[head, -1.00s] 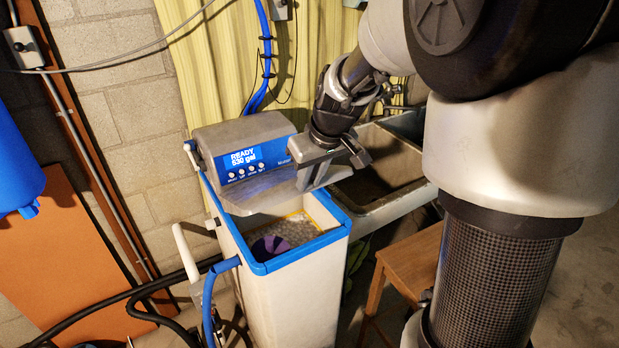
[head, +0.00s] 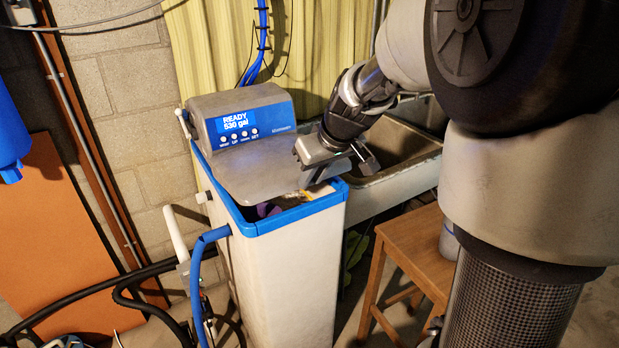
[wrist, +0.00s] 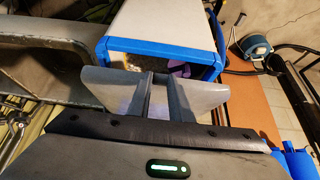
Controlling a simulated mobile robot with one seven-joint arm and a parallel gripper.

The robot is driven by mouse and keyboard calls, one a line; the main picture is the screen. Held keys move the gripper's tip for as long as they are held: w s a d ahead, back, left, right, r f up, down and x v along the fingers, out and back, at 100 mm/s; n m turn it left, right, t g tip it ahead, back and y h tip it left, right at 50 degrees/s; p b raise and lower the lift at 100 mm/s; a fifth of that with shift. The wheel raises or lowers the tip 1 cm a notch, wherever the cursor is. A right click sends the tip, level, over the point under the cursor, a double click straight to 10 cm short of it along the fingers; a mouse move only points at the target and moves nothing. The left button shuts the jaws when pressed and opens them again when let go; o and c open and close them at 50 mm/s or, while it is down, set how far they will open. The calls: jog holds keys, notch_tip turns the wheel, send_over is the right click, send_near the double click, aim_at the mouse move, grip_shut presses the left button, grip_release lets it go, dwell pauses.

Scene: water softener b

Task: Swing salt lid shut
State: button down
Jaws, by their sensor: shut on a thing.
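The water softener (head: 280,270) is a tall pale cabinet with a blue rim (head: 295,214) and a grey head with a lit display reading READY 530 gal. The grey salt lid (head: 255,180) slopes over most of the opening; a gap at the front still shows something purple inside. My gripper (head: 318,178) is at the lid's right side. In the wrist view its two fingers (wrist: 160,95) are closed on the lid's edge.
A stone sink (head: 395,165) stands right behind the softener. A wooden stool (head: 410,245) is to the right. A blue hose (head: 197,270), a white pipe and black hoses run along the left side. A blue tank (head: 10,140) is at the far left.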

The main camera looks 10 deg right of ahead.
jog(key=f+b, duration=0.2)
jog(key=f, duration=0.1)
jog(key=f+b, duration=0.2)
jog(key=f, duration=0.1)
jog(key=s+f+b, duration=0.1)
jog(key=f+b, duration=0.1)
jog(key=f, duration=0.1)
jog(key=shift+d, duration=0.15)
jog(key=shift+f, duration=0.15)
jog(key=c, duration=1.9)
grip_release()
jog(key=o, duration=0.3)
jog(key=shift+w+d, duration=0.1)
jog(key=shift+w+r, duration=0.1)
jog(key=shift+r, duration=0.1)
